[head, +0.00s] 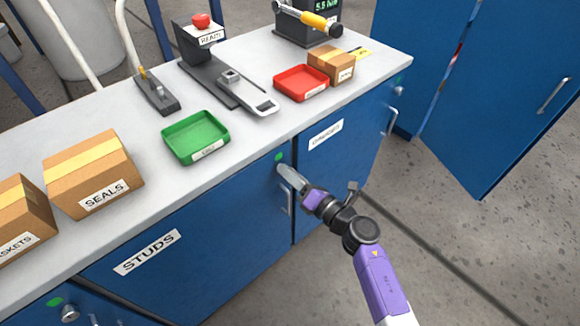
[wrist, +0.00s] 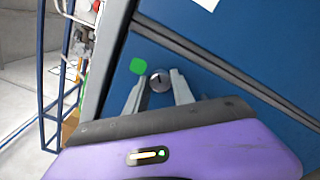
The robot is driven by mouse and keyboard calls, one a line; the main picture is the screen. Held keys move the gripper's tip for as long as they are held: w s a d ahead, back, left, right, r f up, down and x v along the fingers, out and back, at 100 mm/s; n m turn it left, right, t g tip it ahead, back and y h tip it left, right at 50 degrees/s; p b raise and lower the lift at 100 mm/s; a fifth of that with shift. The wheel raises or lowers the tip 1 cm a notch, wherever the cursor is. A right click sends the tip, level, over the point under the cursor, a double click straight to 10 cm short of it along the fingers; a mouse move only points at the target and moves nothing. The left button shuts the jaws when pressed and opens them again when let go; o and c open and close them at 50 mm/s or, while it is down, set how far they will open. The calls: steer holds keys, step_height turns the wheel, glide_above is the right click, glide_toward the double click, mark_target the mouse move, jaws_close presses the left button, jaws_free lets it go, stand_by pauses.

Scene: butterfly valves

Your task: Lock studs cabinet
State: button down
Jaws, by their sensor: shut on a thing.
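The studs cabinet is the blue door (head: 200,258) with the white STUDS label (head: 146,252), under the grey worktop. The door looks closed. Its round silver lock knob (wrist: 160,80) has a dark mark on its face and sits beside a green dot (wrist: 138,66) near the door's top corner. The dot also shows in the head view (head: 279,157), where my gripper hides the knob. My gripper (head: 285,172) is at this corner, its fingers (wrist: 159,82) on either side of the knob and shut on it. The door's handle (head: 287,195) is just below.
The neighbouring cabinet on the right has its own knob (head: 398,91) and handle (head: 391,120). A green tray (head: 196,138), a red tray (head: 301,83) and a SEALS box (head: 93,172) stand on the worktop. A tall blue door (head: 510,95) is at the right. The floor in front is clear.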

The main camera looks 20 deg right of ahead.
steer(key=shift+m+p, duration=2.45)
steer(key=shift+m, duration=1.45)
steer(key=shift+f, duration=0.15)
steer(key=c, duration=1.1)
jaws_free()
steer(key=shift+v, duration=3.95)
